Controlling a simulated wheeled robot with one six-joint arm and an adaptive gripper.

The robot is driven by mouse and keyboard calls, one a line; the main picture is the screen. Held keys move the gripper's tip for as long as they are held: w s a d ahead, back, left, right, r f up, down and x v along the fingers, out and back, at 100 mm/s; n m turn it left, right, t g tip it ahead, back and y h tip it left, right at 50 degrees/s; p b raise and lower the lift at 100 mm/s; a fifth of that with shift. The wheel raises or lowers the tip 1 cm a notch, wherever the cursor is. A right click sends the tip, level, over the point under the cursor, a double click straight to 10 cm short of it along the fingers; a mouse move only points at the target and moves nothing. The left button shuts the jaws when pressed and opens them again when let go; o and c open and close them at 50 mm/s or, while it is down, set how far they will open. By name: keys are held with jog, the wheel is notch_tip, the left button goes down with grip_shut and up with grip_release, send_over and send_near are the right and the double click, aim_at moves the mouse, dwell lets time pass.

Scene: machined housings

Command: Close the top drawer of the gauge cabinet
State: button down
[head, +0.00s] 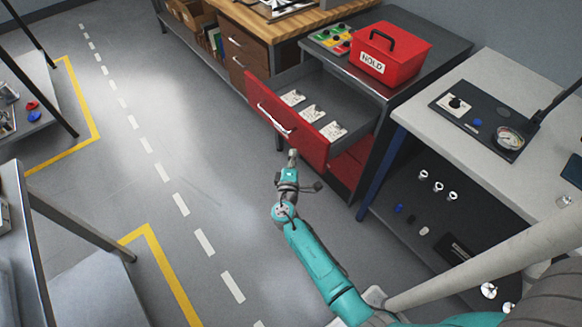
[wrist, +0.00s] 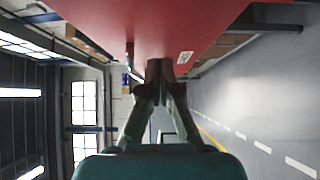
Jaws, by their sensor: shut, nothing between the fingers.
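The gauge cabinet (head: 423,68) is dark grey with red drawer fronts. Its top drawer (head: 288,124) stands pulled out, with a red front, a pale bar handle and several white items inside. My gripper (head: 292,153) is just in front of the drawer's red front, below and right of the handle. In the wrist view the red front (wrist: 215,25) fills the top, and my shut, empty fingers (wrist: 159,68) point at it. I cannot tell whether the fingertips touch it.
A red box (head: 392,55) labelled NOLD stands on the cabinet. A wooden-topped bench (head: 270,22) adjoins on the left. A grey workbench (head: 490,150) with a gauge stands at the right. The floor left of my gripper is clear.

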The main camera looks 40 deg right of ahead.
aim_at(303, 143)
jog(key=shift+s+d, duration=0.1)
jog(key=shift+d, duration=1.65)
jog(key=shift+d, duration=0.1)
